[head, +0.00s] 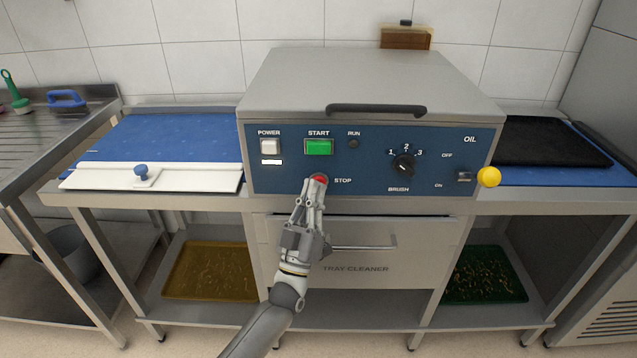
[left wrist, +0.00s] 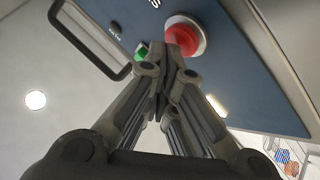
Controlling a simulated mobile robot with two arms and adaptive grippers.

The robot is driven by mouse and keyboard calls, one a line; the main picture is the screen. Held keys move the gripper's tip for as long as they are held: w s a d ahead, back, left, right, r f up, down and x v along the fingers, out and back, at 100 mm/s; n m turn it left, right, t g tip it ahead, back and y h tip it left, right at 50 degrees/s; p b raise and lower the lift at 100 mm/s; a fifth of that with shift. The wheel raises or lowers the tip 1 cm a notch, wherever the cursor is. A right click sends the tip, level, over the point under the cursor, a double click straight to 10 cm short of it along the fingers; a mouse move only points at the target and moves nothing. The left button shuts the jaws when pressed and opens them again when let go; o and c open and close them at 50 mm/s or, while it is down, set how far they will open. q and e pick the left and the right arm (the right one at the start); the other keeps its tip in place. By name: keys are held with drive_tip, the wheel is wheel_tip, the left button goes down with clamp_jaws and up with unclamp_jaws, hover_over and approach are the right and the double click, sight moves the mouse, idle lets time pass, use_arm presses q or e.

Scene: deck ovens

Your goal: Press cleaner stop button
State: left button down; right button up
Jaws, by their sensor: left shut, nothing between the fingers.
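The tray cleaner (head: 364,88) is a grey machine with a blue control panel (head: 370,190). Its red round STOP button (head: 319,178) sits below the green START button (head: 318,147). My left gripper (head: 317,187) is shut and empty, with its fingertips at the STOP button, covering its lower part. In the left wrist view the red button (left wrist: 186,38) is large, with the closed fingertips right in front of it. I cannot tell whether they touch it or whether it is pushed in. The right gripper is not in view.
The panel also has a POWER switch (head: 270,147), a BRUSH knob (head: 403,165) and an OIL lever with a yellow ball (head: 488,177). A drawer handle (head: 362,244) is below. A black tray (head: 552,142) lies at right; a white bar (head: 150,177) at left.

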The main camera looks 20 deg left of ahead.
use_arm(q)
drive_tip(key=shift+s+d, duration=0.2)
drive_tip(key=shift+s, duration=0.3)
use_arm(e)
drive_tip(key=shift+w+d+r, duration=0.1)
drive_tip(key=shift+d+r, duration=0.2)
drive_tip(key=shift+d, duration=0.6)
use_arm(q)
drive_tip(key=s+p, duration=0.1)
drive_tip(key=s, duration=0.1)
drive_tip(key=s+d+p, duration=0.1)
drive_tip(key=s, duration=0.2)
drive_tip(key=shift+d+p, duration=0.2)
drive_tip(key=shift+p, duration=0.15)
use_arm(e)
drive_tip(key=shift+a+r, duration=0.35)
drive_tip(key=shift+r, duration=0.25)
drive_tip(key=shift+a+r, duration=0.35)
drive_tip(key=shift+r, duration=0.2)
use_arm(q)
drive_tip(key=shift+w, duration=0.1)
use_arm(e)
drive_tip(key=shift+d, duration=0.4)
